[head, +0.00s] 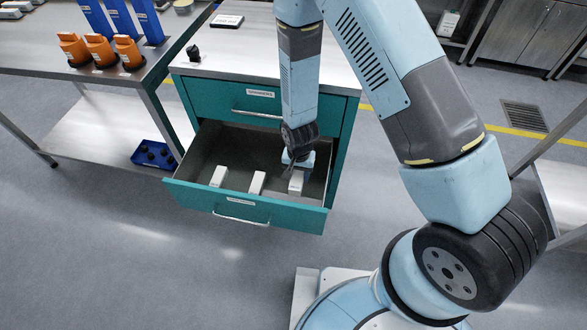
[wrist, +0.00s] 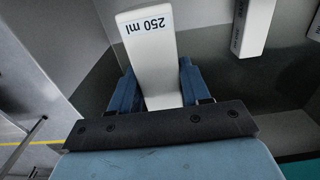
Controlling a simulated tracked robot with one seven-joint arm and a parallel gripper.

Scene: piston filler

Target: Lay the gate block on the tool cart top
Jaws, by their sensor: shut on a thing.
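Three white blocks are at the open lower drawer (head: 262,217) of the teal tool cart: a left block (head: 219,176), a middle block (head: 257,182) and a right block (head: 296,184). My gripper (head: 297,168) reaches down into the drawer at the right block. In the wrist view my gripper (wrist: 157,88) has its blue fingers on both sides of this gate block (wrist: 148,50), whose label reads "250 ml". It is shut on the block. I cannot tell whether the block touches the drawer floor. The tool cart top (head: 258,48) is bare metal above the drawers, partly hidden by my arm.
A small black object (head: 194,53) and a white-labelled flat item (head: 227,21) lie on the cart top's left side; its middle looks clear. A bench (head: 40,38) with orange holders (head: 100,50) stands at left. A neighbouring block (wrist: 254,28) lies beside my gripper.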

